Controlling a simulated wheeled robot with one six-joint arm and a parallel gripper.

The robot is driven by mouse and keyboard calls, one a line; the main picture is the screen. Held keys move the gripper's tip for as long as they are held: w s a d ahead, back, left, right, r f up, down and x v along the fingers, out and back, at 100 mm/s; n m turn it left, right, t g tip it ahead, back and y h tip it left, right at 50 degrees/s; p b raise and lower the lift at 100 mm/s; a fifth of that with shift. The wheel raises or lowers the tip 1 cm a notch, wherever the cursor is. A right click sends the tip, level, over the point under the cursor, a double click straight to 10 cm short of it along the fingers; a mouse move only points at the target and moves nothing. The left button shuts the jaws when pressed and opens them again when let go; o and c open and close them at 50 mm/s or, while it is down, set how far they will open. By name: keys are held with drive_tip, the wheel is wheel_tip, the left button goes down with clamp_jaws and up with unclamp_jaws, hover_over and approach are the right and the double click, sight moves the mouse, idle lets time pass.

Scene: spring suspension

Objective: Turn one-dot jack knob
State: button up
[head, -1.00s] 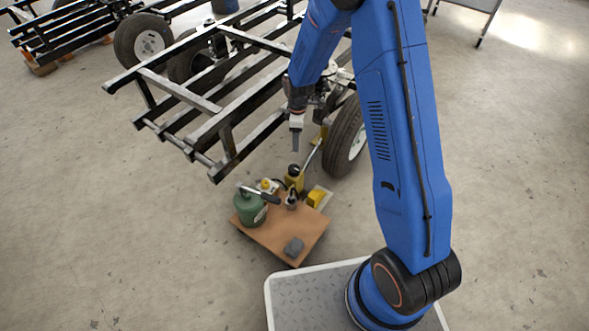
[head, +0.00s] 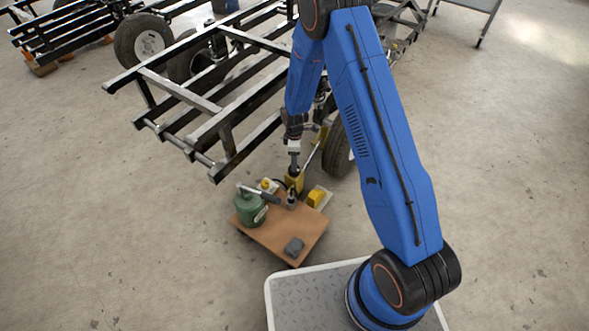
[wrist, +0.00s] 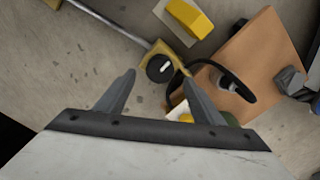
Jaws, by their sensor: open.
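A yellow jack (head: 295,184) stands at the back edge of a brown board, close to the trailer frame's wheel. Its round black knob (wrist: 160,68) carries a pale line mark and faces up in the wrist view; I cannot make out dots on it. My gripper (head: 294,163) points down just above the jack's top in the head view. In the wrist view my gripper (wrist: 157,77) is open, and the knob shows between its two fingertips. No contact can be seen. In the head view the gripper largely hides the knob.
The brown board (head: 265,236) holds a green can (head: 247,210), a small yellow box (head: 265,186) and a grey block (head: 293,247). A yellow wedge (head: 316,198) lies to the right. The black trailer frame (head: 205,128) and its tyre (head: 338,152) stand close behind.

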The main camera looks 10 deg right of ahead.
wheel_tip(320, 180, down, 7)
drive_tip(key=shift+f, duration=0.2)
idle(0.4)
drive_tip(key=c, duration=1.1)
